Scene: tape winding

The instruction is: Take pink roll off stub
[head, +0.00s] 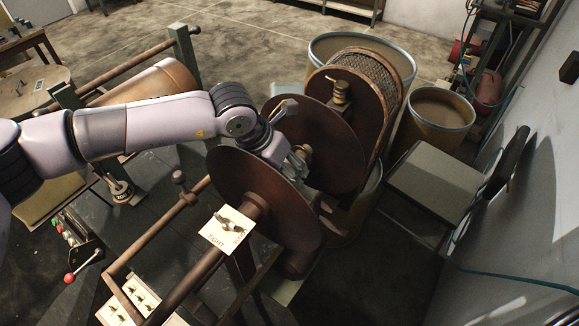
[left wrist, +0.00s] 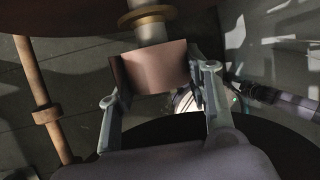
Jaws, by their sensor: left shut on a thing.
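The pink roll (left wrist: 155,68) is a short, dull pink cylinder in the left wrist view. My left gripper (left wrist: 158,78) is shut on it, with one finger on each side. The pale stub (left wrist: 150,33) with a brass collar (left wrist: 146,16) stands just above the roll. Their edges meet in the picture; I cannot tell how far the roll sits on the stub. In the head view my left gripper (head: 297,160) reaches between two rust-brown discs, and the roll cannot be made out there. My right gripper is not in view.
The near disc (head: 240,178) and far disc (head: 318,140) stand close on either side of my left gripper. A plate marked TIGHT (head: 229,229) is on the near shaft. A grey-topped table (head: 437,183) and an open drum (head: 436,108) stand to the right.

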